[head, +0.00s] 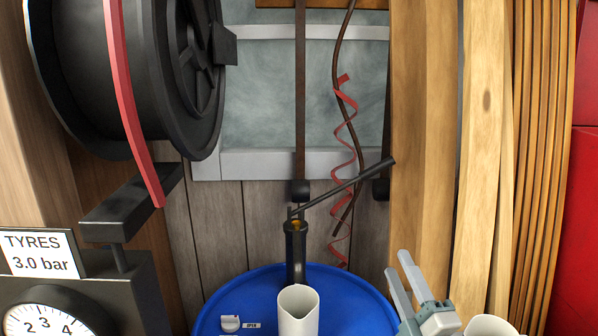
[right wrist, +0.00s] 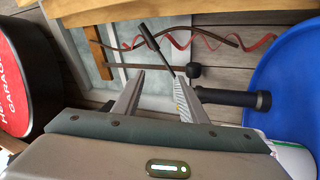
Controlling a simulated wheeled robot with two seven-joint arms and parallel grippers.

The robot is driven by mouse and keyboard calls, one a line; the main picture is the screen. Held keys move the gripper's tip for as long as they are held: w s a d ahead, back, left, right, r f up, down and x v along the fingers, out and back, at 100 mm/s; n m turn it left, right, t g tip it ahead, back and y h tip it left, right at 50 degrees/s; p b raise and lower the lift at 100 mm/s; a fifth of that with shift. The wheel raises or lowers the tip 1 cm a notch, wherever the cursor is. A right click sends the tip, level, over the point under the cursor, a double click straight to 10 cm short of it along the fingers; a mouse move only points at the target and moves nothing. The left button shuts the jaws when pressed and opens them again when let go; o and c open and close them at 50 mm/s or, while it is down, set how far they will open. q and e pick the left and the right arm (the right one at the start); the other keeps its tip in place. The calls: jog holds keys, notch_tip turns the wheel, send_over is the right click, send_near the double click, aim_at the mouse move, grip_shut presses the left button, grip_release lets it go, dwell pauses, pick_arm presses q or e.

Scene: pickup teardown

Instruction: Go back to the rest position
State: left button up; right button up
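My right gripper (head: 398,264) is at the lower right of the head view, to the right of the blue drum. In the right wrist view its two fingers (right wrist: 160,78) stand apart with nothing held between them. A black hand pump (head: 296,250) with a long tilted lever stands upright on the drum. The pump also shows behind the right finger in the right wrist view (right wrist: 232,98), apart from the fingers as far as I can tell. My left gripper is in neither view.
A black hose reel (head: 140,75) and a tyre gauge (head: 75,290) stand left. A red coil (head: 345,150) hangs behind. Wooden planks (head: 425,130) stand behind my right gripper.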

jog(key=s+d+f+m+g+h, duration=0.2)
jog(key=s+f+m+g, duration=0.3)
jog(key=f, duration=0.7)
jog(key=s+d+f+m+g+h, duration=0.25)
jog(key=s+f+m+g, duration=0.35)
jog(key=f, duration=0.5)
jog(key=s+a+f+m+g, duration=0.1)
jog(key=s+f+m+g, duration=0.1)
jog(key=s+f, duration=0.5)
jog(key=s+a+f+m+g+y, duration=0.1)
jog(key=s+f+g, duration=0.1)
jog(key=s, duration=0.8)
jog(key=s+f+m+g, duration=0.25)
jog(key=s+f, duration=0.25)
jog(key=s, duration=0.4)
notch_tip(320, 180, down, 29)
jog(key=s+n+g, duration=0.1)
jog(key=s+g, duration=0.1)
jog(key=s+d+f, duration=0.2)
jog(key=s+f, duration=1.5)
jog(key=shift+s+d+f+g, duration=0.15)
jog(key=shift+d+g, duration=0.15)
jog(key=shift+g, duration=0.15)
